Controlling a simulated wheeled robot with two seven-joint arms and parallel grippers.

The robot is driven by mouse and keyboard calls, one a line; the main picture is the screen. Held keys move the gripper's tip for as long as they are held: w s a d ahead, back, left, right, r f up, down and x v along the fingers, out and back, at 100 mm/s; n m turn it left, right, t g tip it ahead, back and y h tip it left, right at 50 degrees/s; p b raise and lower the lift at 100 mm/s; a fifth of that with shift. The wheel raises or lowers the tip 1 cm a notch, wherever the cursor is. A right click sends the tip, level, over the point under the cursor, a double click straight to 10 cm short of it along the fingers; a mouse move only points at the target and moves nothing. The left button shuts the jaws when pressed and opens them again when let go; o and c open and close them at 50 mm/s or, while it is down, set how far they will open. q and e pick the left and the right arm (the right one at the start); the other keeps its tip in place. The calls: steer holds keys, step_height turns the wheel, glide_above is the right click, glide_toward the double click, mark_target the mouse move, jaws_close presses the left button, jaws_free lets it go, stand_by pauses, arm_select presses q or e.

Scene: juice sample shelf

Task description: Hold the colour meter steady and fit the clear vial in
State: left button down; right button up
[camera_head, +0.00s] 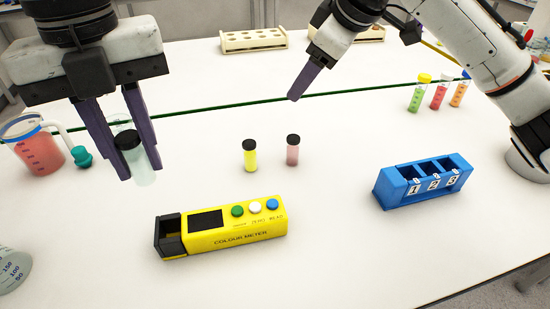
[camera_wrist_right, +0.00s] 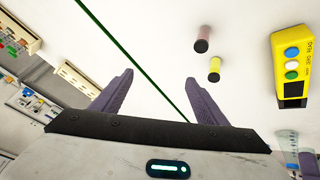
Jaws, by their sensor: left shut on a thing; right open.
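The yellow colour meter (camera_head: 262,219) lies on the white bench, its black open-topped well (camera_head: 171,236) at the left end. It also shows at the right of the right wrist view (camera_wrist_right: 279,55). My left gripper (camera_head: 139,172) points down and is shut on the clear vial (camera_head: 146,172), which has a black cap and hangs nearly upright. It is above and left of the meter, apart from it. My right gripper (camera_wrist_right: 162,78) is open and empty; in the head view its finger (camera_head: 305,80) is behind the meter, well away from it.
A yellow vial (camera_head: 250,160) and a pink vial (camera_head: 292,155) stand behind the meter. A blue numbered rack (camera_head: 392,191) is at the right. A red jug (camera_head: 38,153) and a flask (camera_head: 12,272) are at the left. The bench in front of the meter is clear.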

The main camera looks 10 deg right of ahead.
steer(key=s+a+f+n+g, duration=0.2)
steer(key=s+a+n+g, duration=0.15)
steer(key=s+a, duration=0.4)
steer(key=n+g+h, duration=0.2)
steer(key=n+g, duration=0.1)
steer(key=n, duration=0.2)
glide_above(275, 205)
step_height(275, 205, down, 2)
steer(key=shift+f, duration=0.55)
step_height(275, 205, down, 11)
steer(key=shift+f, duration=0.1)
steer(key=shift+c, duration=0.4)
steer(key=c, duration=1.3)
arm_select(q)
steer(key=shift+f, duration=5.3)
arm_select(e)
steer(key=shift+c, duration=0.2)
